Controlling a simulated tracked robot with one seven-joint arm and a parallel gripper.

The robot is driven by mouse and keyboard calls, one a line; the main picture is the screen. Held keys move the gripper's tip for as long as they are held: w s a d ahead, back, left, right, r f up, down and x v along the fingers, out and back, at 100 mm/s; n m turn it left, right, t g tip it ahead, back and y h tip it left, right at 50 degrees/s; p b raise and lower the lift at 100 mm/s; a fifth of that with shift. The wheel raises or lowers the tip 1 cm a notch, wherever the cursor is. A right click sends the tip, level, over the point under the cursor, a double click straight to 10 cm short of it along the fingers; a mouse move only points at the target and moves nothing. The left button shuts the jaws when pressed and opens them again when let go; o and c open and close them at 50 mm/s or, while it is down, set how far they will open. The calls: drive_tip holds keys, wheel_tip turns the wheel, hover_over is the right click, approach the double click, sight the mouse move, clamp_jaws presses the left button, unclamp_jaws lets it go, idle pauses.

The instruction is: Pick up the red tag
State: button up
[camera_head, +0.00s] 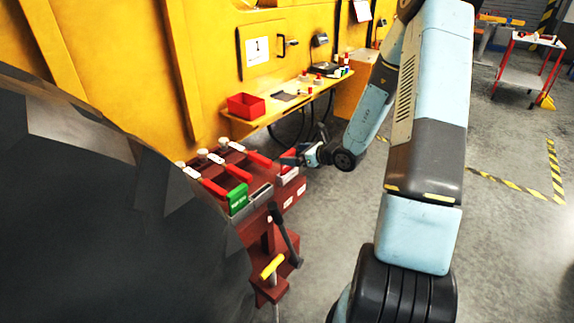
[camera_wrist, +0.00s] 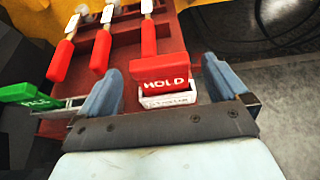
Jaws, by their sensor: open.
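The red tag (camera_wrist: 158,76), marked HOLD, stands in a white holder (camera_wrist: 170,101) at the edge of the dark red casting, in the middle of the wrist view. My gripper (camera_wrist: 163,64) is open, with one blue-grey finger on each side of the tag. In the head view my gripper (camera_head: 291,158) is over the casting's far right end, and the tag is partly hidden there. A green tag (camera_wrist: 30,96) sits farther left; it also shows in the head view (camera_head: 238,198).
Several red-handled levers (camera_wrist: 103,52) lie on the casting (camera_wrist: 122,50) beyond the tag. A dark lever (camera_head: 284,232) and yellow handle (camera_head: 272,266) stick out at its front. A shelf (camera_head: 262,119) with a red bin (camera_head: 246,105) is behind.

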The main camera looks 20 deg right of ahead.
sight(290, 153)
drive_tip(key=x, duration=0.4)
drive_tip(key=shift+a, duration=0.15)
drive_tip(key=c, duration=0.9)
drive_tip(key=shift+r, duration=0.1)
